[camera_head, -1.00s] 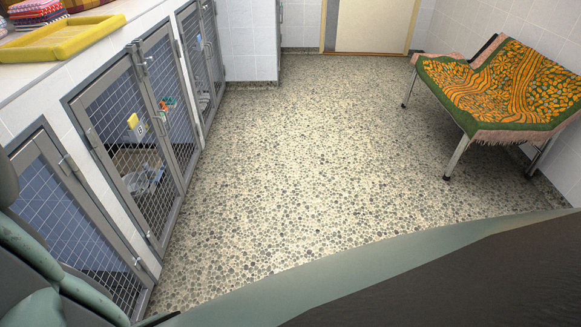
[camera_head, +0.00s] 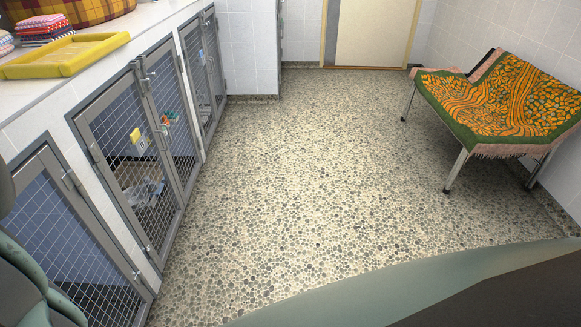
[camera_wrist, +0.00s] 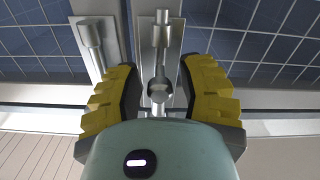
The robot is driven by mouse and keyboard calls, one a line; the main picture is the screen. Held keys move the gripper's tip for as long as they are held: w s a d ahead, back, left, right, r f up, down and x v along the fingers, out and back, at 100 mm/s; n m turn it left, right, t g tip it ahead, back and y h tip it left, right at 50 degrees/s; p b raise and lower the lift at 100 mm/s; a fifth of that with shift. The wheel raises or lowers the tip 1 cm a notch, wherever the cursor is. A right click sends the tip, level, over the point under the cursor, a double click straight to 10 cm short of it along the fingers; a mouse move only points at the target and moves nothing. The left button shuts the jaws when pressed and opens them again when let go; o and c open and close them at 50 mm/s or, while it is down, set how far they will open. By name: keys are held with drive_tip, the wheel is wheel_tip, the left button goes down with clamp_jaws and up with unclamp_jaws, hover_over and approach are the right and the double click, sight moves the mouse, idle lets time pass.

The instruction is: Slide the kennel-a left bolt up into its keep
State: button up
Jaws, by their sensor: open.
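In the wrist view, my gripper (camera_wrist: 160,78) is open, with one yellow ribbed finger on each side of a metal bolt (camera_wrist: 162,38). The bolt runs along a grey metal strip, and its round knob (camera_wrist: 158,91) lies between the fingers. I see gaps on both sides; whether either finger touches it I cannot tell. A second, similar metal fitting (camera_wrist: 91,38) sits on the neighbouring grey frame to the left. Which kennel this is, no label in the wrist view tells. My gripper does not show in the head view.
Mesh kennel doors (camera_head: 125,150) line the left wall, one with a yellow tag (camera_head: 135,135). A yellow tray (camera_head: 65,55) and folded towels (camera_head: 45,30) lie on the counter above. A blanket-covered bench (camera_head: 505,95) stands right. The pebbled floor (camera_head: 300,180) between is clear.

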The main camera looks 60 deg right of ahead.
drive_tip(key=shift+x, duration=0.9)
drive_tip(key=shift+s, duration=0.1)
drive_tip(key=shift+o, duration=0.5)
clamp_jaws()
